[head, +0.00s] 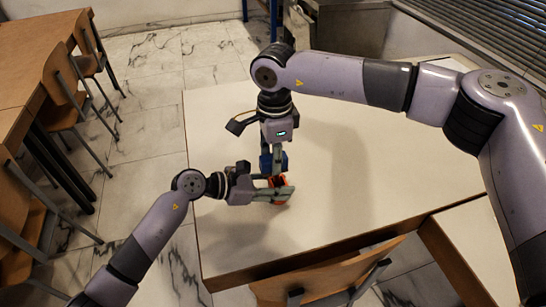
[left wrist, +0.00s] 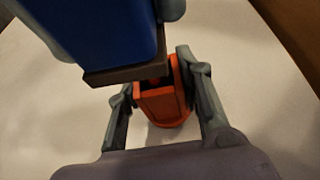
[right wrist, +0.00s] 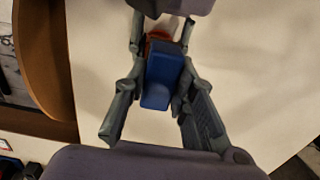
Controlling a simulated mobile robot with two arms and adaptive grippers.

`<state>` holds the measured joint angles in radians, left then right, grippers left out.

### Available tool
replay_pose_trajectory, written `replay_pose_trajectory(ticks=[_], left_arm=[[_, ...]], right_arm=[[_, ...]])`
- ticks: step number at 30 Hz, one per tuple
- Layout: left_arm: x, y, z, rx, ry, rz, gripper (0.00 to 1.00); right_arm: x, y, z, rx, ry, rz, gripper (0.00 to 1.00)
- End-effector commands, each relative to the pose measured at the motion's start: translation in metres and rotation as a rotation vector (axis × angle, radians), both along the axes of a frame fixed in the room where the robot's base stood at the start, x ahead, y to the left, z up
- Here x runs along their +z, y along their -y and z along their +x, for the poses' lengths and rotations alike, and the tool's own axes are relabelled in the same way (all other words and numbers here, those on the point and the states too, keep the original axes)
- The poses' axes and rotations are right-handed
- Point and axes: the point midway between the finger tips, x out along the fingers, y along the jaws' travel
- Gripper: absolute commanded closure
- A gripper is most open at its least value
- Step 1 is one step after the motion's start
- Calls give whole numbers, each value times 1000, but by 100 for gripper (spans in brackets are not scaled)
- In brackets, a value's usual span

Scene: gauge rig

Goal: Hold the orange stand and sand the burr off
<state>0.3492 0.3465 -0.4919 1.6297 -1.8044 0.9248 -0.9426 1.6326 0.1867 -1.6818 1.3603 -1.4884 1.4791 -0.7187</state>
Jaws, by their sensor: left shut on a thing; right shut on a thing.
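The orange stand (head: 281,203) is on the white table, with my left gripper (head: 284,190) shut around it from the left. In the left wrist view the orange stand (left wrist: 163,107) sits between the two fingers. My right gripper (head: 275,165) comes down from above, shut on a blue block (head: 266,163) with a brown underside. In the left wrist view this blue block (left wrist: 105,35) is right over the stand's top edge; I cannot tell whether they touch. The blue block (right wrist: 163,72) also shows between the right fingers, with some orange beyond it. I cannot make out the burr.
The white table (head: 360,170) is bare to the right of the grippers. A wooden chair (head: 330,280) stands at its near edge. Brown desks and chairs (head: 62,95) are at the left, across the marble floor.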

Motion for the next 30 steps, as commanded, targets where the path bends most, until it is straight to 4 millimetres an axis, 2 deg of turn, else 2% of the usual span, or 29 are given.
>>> replay_pose_trajectory(ticks=[16, 30], left_arm=[[0, 0, 0, -2, 0, -2, 97], [1, 0, 0, -1, 1, -3, 97]], right_arm=[[-5, 28, 8, -2, -6, -8, 100], [-5, 27, 7, -2, -5, -11, 100]])
